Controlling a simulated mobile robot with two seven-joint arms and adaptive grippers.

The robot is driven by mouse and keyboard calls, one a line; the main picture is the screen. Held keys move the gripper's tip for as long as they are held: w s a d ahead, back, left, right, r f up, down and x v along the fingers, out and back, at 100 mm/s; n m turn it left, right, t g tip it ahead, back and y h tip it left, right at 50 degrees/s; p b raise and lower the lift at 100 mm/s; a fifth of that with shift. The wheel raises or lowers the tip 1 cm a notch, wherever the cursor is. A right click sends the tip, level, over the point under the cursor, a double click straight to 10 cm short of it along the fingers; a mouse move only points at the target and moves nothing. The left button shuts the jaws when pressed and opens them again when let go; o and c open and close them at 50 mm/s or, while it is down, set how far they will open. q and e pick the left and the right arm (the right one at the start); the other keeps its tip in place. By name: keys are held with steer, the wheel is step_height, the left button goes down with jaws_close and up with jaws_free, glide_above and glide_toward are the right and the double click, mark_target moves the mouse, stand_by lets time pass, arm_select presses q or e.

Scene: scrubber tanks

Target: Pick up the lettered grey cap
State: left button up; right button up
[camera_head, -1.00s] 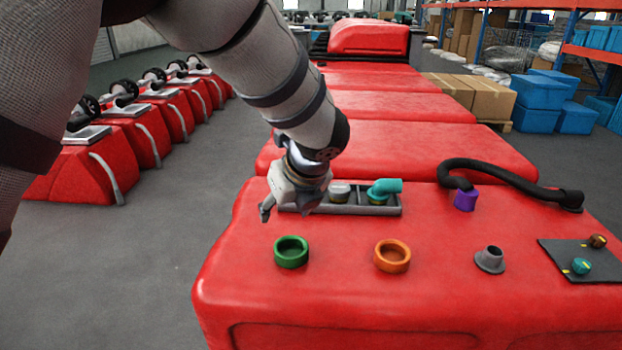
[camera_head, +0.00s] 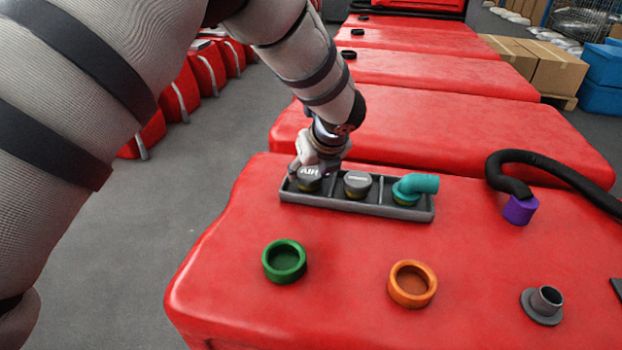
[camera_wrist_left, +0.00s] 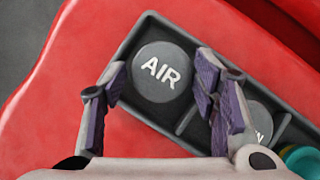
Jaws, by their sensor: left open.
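A round dark grey cap lettered AIR (camera_head: 309,182) sits in the left compartment of the grey tray (camera_head: 335,205). It also shows in the left wrist view (camera_wrist_left: 162,72). My left gripper (camera_wrist_left: 158,78) is open, with one purple-padded finger on each side of the AIR cap; whether the pads touch it I cannot tell. In the head view the left gripper (camera_head: 318,168) is at the tray's left end. A second grey cap (camera_head: 357,184) with lettering sits in the middle compartment; in the wrist view a finger partly hides it. My right gripper is not in view.
A teal elbow fitting (camera_head: 415,186) stands in the tray's right compartment. A green ring (camera_head: 284,261), an orange ring (camera_head: 412,283) and a grey flanged spout (camera_head: 543,304) are nearer on the red top. A black hose with a purple end (camera_head: 520,208) lies right.

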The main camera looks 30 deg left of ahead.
arm_select(q)
steer(key=shift+x, duration=1.2)
steer(key=shift+d+r, duration=0.1)
steer(key=shift+d, duration=0.05)
steer(key=c, duration=0.6)
